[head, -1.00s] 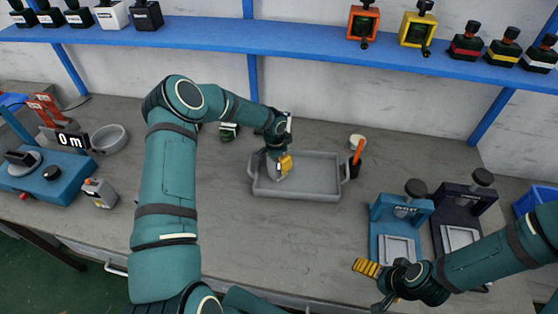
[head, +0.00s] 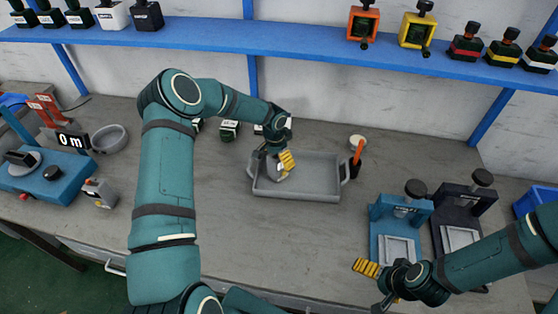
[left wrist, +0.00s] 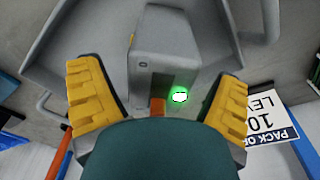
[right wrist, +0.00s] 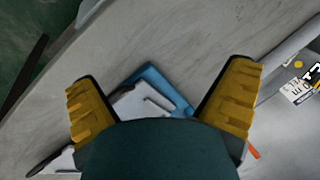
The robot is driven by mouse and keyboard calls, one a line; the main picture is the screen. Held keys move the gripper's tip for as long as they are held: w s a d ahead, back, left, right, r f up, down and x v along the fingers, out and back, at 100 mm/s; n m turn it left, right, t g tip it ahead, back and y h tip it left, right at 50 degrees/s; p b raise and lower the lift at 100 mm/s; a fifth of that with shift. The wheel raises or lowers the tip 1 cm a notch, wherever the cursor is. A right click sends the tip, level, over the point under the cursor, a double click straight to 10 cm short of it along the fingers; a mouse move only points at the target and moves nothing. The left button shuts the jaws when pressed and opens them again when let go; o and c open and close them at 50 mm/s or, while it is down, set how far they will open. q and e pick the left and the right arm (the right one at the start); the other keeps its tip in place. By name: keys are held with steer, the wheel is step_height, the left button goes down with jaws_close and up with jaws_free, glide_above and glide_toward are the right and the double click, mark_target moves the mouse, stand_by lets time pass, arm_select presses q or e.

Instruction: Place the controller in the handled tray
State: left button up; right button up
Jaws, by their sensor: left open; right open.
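The controller (left wrist: 165,50) is a grey box with a green-lit button, seen in the left wrist view. It rests in or over the left end of the grey handled tray (head: 312,193); its contact with the tray floor is not clear. In the head view it is mostly hidden by my left gripper (head: 279,163). In the left wrist view my left gripper's yellow fingers are apart, one on each side of the controller, with gaps showing. My right gripper (head: 381,283) is open and empty near the table's front edge, in front of the blue press.
A blue press (head: 378,232) and a dark press (head: 438,235) stand on the right. A cup with an orange-handled tool (head: 357,158) stands at the tray's right. Small dark boxes (head: 229,130) lie behind my left arm. The table in front of the tray is clear.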

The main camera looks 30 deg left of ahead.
arm_select(q)
steer(key=r, duration=0.6)
steer(key=s+r, duration=0.1)
steer(key=r, duration=0.3)
steer(key=shift+a, duration=0.25)
arm_select(e)
steer(key=shift+r, duration=0.15)
arm_select(q)
steer(key=s+d+f+n+h, duration=0.1)
steer(key=s+d+f, duration=0.2)
steer(key=d, duration=0.2)
steer(key=s+d+f+h, duration=0.1)
steer(key=s+d+f, duration=0.15)
steer(key=d, duration=0.25)
steer(key=s+d+f+n+h, duration=0.1)
steer(key=s+d+f+h, duration=0.1)
steer(key=s+d, duration=0.3)
steer(key=s+d+f+n, duration=0.1)
steer(key=s, duration=0.3)
steer(key=s+d+f+n, duration=0.1)
steer(key=s+d+n, duration=0.1)
steer(key=s, duration=0.3)
steer(key=s+d+f+n, duration=0.1)
steer(key=s+d+f, duration=0.1)
steer(key=s, duration=0.3)
steer(key=shift+n+t+y, duration=0.4)
steer(key=shift+s, duration=0.2)
